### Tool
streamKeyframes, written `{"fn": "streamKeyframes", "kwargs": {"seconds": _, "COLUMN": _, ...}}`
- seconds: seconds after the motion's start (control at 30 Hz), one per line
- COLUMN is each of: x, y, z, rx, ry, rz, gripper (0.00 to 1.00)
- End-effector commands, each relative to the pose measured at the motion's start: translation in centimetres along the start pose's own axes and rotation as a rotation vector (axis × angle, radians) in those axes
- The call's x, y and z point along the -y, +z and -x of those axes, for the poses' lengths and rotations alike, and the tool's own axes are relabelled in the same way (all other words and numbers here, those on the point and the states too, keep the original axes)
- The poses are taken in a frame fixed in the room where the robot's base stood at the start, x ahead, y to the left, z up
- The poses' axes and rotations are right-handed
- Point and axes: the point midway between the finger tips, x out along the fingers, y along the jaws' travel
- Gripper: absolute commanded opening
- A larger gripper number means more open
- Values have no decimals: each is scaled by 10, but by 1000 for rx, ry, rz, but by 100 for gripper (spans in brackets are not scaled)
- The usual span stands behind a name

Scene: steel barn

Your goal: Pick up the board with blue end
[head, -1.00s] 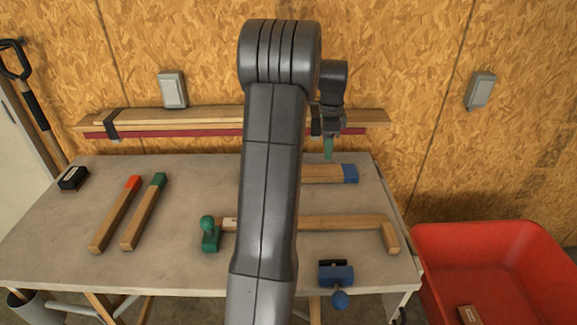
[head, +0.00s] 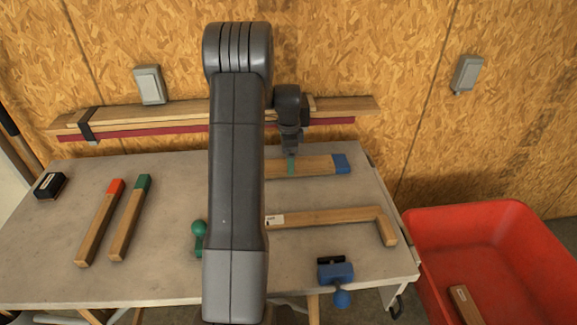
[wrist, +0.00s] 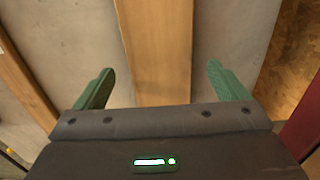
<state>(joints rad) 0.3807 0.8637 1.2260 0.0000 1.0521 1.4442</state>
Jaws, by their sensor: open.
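The board with the blue end (head: 318,166) lies flat near the back of the workbench, its blue end to the right and its left part hidden behind my arm. My gripper (head: 291,165) is over the board's bare wood in the head view. In the wrist view a plain wooden board (wrist: 157,50) runs between the two green fingers of my gripper (wrist: 160,85), which are apart on either side of it. The blue end is outside the wrist view. Whether the fingertips are level with the board I cannot tell.
An L-shaped wooden piece (head: 335,215) lies in front. A blue clamp (head: 336,271) is at the front edge, and a green-knobbed tool (head: 199,238) is partly behind my arm. Red-ended (head: 99,224) and green-ended (head: 130,219) boards lie left. A red bin (head: 480,225) stands right.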

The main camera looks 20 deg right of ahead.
Motion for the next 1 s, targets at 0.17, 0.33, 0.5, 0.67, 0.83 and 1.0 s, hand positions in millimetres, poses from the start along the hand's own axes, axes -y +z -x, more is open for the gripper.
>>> {"fn": "streamKeyframes", "kwargs": {"seconds": 0.17, "x": 0, "y": 0, "z": -20, "rx": 0, "ry": 1, "rz": 0, "gripper": 94}}
{"fn": "streamKeyframes", "kwargs": {"seconds": 0.33, "x": 0, "y": 0, "z": -23, "rx": 0, "ry": 0, "rz": 0, "gripper": 94}}
{"fn": "streamKeyframes", "kwargs": {"seconds": 0.5, "x": 0, "y": 0, "z": -23, "rx": 0, "ry": 0, "rz": 0, "gripper": 80}}
{"fn": "streamKeyframes", "kwargs": {"seconds": 0.67, "x": 0, "y": 0, "z": -23, "rx": 0, "ry": 0, "rz": 0, "gripper": 48}}
{"fn": "streamKeyframes", "kwargs": {"seconds": 0.83, "x": 1, "y": 0, "z": -22, "rx": 0, "ry": -2, "rz": 1, "gripper": 35}}
{"fn": "streamKeyframes", "kwargs": {"seconds": 1.0, "x": 1, "y": 0, "z": -19, "rx": -1, "ry": -3, "rz": 1, "gripper": 35}}
